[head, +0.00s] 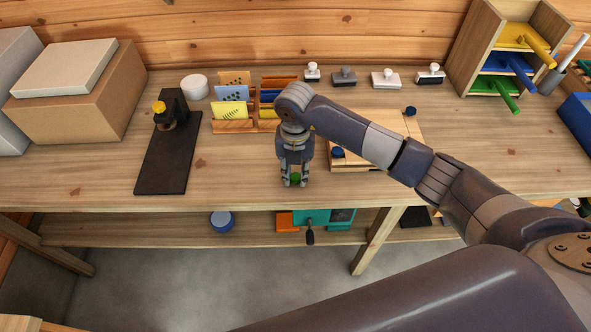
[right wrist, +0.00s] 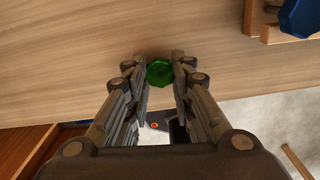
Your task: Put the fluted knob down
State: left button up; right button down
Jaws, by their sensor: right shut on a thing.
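The green fluted knob (head: 295,178) is between the fingertips of my right gripper (head: 294,183), near the front edge of the workbench. In the right wrist view the knob (right wrist: 159,72) shows as a green, lobed disc between the two fingers (right wrist: 160,75), which are shut on it. The gripper points down. I cannot tell whether the knob touches the bench top (head: 235,180) or hangs just above it. My left gripper is not in view.
A wooden board (head: 350,163) with blue knobs lies right of the gripper, partly behind my arm. A black stand (head: 165,160) is at the left. Card racks and several stamps line the back. Bare bench lies left of the gripper. The front edge is close.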

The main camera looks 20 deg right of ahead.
jog(key=shift+f, duration=0.2)
jog(key=c, duration=1.4)
grip_release()
jog(key=shift+r, duration=0.1)
jog(key=shift+o, duration=0.2)
jog(key=shift+r, duration=0.15)
jog(key=shift+w+r, duration=0.1)
jog(key=shift+r, duration=0.25)
notch_tip(320, 180, up, 11)
jog(key=b, duration=0.3)
jog(key=shift+r, duration=0.15)
